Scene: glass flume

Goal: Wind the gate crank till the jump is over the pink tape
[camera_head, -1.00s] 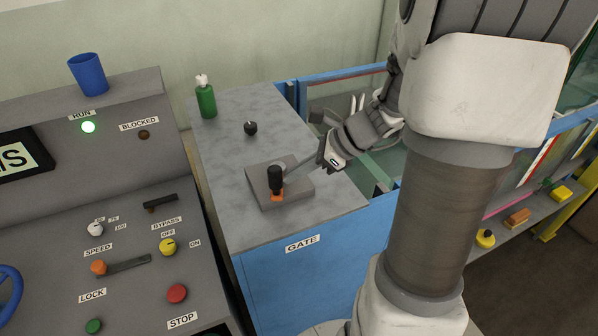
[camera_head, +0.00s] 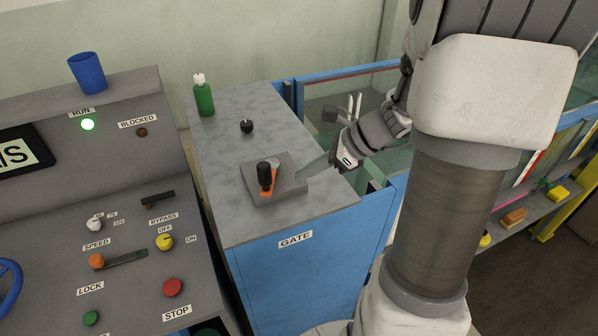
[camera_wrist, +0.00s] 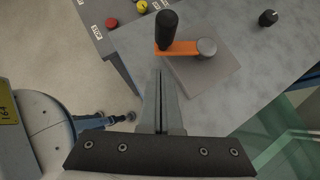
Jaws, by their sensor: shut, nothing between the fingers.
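The gate crank has an upright black handle (camera_head: 264,173) on an orange arm (camera_head: 273,178), mounted on a grey plate (camera_head: 292,188) on top of the gate cabinet. In the wrist view, the handle (camera_wrist: 167,30) stands at the left end of the orange arm (camera_wrist: 180,48), and a round grey hub (camera_wrist: 207,47) is at the right end. My gripper (camera_head: 306,171) is shut and empty, low over the plate's right side, apart from the handle. Its closed fingers (camera_wrist: 160,78) point toward the crank in the wrist view. I cannot make out the jump or clearly identify the pink tape.
A green bottle (camera_head: 204,97) and a black knob (camera_head: 246,126) stand behind the crank on the cabinet. The blue-framed flume (camera_head: 350,70) lies behind my arm.

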